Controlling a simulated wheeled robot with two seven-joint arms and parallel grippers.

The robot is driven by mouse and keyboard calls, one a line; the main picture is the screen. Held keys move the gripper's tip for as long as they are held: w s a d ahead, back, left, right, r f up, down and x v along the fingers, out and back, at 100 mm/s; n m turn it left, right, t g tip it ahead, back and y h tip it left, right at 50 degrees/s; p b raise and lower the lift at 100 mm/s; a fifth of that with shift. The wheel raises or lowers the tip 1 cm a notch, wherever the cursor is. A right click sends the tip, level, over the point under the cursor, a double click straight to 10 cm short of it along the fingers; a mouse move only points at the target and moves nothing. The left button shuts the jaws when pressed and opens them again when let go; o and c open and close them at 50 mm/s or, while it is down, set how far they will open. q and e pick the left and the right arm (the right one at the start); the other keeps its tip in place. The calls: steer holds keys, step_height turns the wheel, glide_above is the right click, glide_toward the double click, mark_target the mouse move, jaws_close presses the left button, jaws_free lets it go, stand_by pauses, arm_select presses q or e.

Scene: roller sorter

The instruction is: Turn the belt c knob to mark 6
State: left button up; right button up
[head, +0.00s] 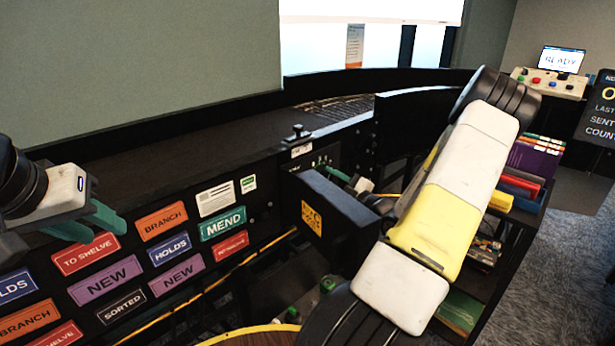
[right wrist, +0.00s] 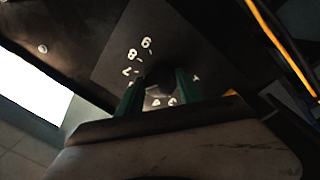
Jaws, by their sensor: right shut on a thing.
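The belt c knob (right wrist: 156,98) shows only in part in the right wrist view, between the green fingers of my right gripper (right wrist: 158,92), which is shut on it. Pale numbers of a dial (right wrist: 122,50) curve around it on a dark plate; some are hidden by the fingers and the gripper body. I cannot tell which mark the knob points at. In the head view my right gripper (head: 340,174) is largely hidden at the dark front panel (head: 300,164). My left gripper (head: 88,222) is open and empty in front of the labelled panel.
Coloured signs such as MEND (head: 222,224) cover the front panel. A black box with an orange label (head: 312,218) stands close to my right arm. A shelf cart with books (head: 533,160) is at the right. A button console (head: 549,84) stands behind.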

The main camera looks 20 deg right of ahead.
steer(key=o, duration=1.4)
steer(key=shift+c, duration=0.2)
steer(key=v, duration=0.8)
steer(key=shift+w, duration=0.1)
